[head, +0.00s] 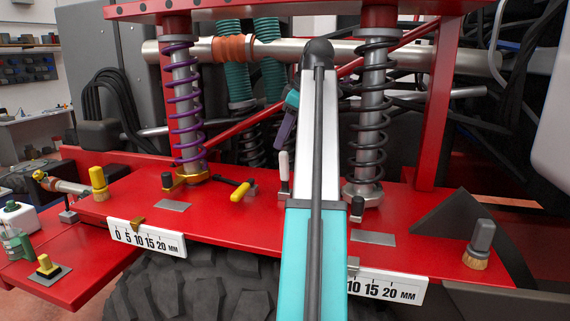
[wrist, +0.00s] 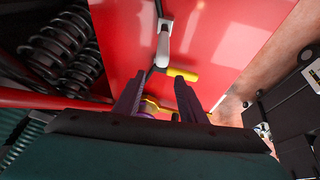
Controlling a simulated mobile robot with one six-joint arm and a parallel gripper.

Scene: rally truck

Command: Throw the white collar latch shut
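The white collar latch (head: 284,166) has a white handle standing upright on the red deck, left of my arm in the head view. In the wrist view its white handle (wrist: 162,48) lies beyond my fingertips on the red surface. My gripper (wrist: 158,80) has two purple fingers spread apart with nothing seen between them. In the head view my gripper (head: 286,128) hangs above the latch, partly seen beside my arm.
A yellow latch handle (head: 242,190) lies low beside the white one. A yellow collar (head: 185,180) sits under the purple spring (head: 185,105). The black spring (head: 372,110) stands right of my arm. Scale plates (head: 147,238) line the deck's front edge.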

